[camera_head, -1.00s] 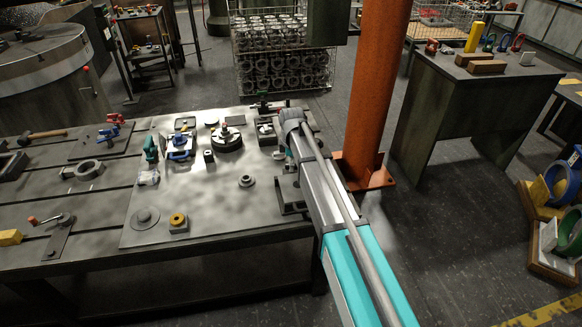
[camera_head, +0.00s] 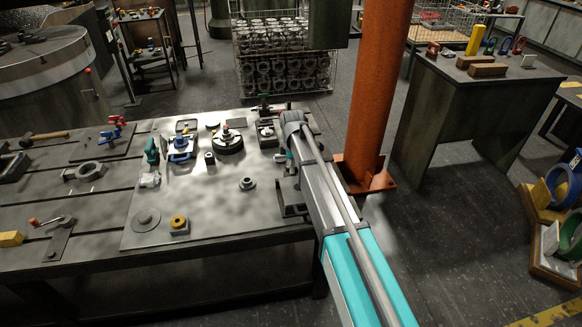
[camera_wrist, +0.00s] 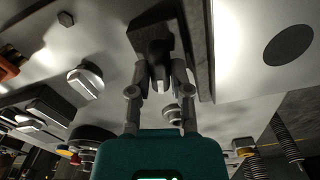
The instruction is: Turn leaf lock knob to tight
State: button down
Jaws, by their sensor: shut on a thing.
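In the wrist view, my gripper (camera_wrist: 159,78) has its two fingers on either side of a dark knob-like part, taken as the leaf lock knob (camera_wrist: 156,57). The fingers are closed on it. The knob sits at a dark block or bracket (camera_wrist: 150,22) with a grey strip along its right side. Any marking for tight cannot be made out. In the head view, my arm comes in from the lower right over the right end of the metal worktop (camera_head: 215,215). The arm covers most of the gripper and the knob there.
An orange post (camera_head: 376,90) stands close to the right of my arm. A black round fixture (camera_head: 229,145), a small grey flanged part (camera_head: 247,184) and a yellow-topped block (camera_head: 179,225) stand on the worktop. The worktop's front middle is mostly clear.

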jog(key=shift+s, duration=0.1)
jog(key=m, duration=0.5)
jog(key=shift+d, duration=0.15)
jog(key=m, duration=1.4)
dwell(0.4)
jog(key=c, duration=0.8)
grip_release()
jog(key=shift+s, duration=0.1)
jog(key=shift+c, duration=0.2)
